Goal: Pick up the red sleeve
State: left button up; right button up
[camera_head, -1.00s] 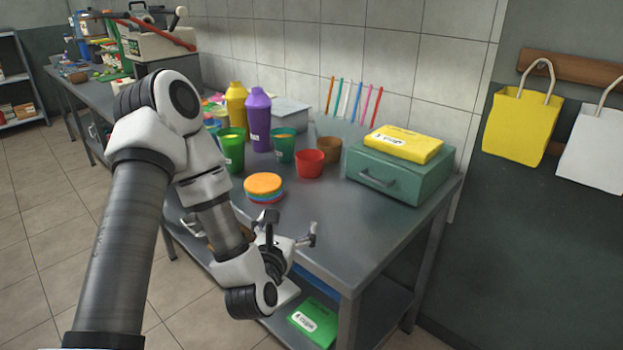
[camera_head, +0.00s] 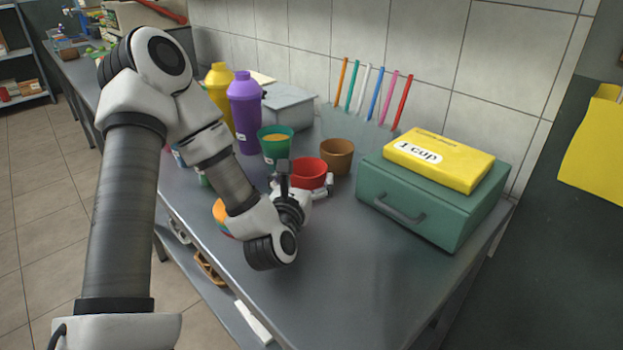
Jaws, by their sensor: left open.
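The red sleeve (camera_head: 308,171), a short round open-topped cup shape, stands upright on the grey metal table between a green cup and a brown sleeve. My left gripper (camera_head: 305,179) is open at its near side. One finger shows in front of the sleeve's left edge and the other by its lower right. The gripper hides the sleeve's lower left part. I cannot tell whether the fingers touch it. My right gripper is not in view.
The brown sleeve (camera_head: 337,156) stands close on the right, and the green cup (camera_head: 276,146) behind left. A teal drawer box (camera_head: 428,205) bears a yellow box (camera_head: 440,160). Colourful stacked lids (camera_head: 219,212) are partly behind my arm. The table's front (camera_head: 330,270) is clear.

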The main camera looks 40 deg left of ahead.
aim_at(312, 159)
pick_arm(q)
jog(key=shift+w+a+b, duration=0.35)
jog(key=shift+w+b, duration=0.15)
jog(key=shift+w, duration=0.1)
jog(key=x, duration=0.5)
jog(key=shift+a+f+p, duration=0.1)
jog(key=shift+p, duration=0.3)
jog(key=c, duration=0.6)
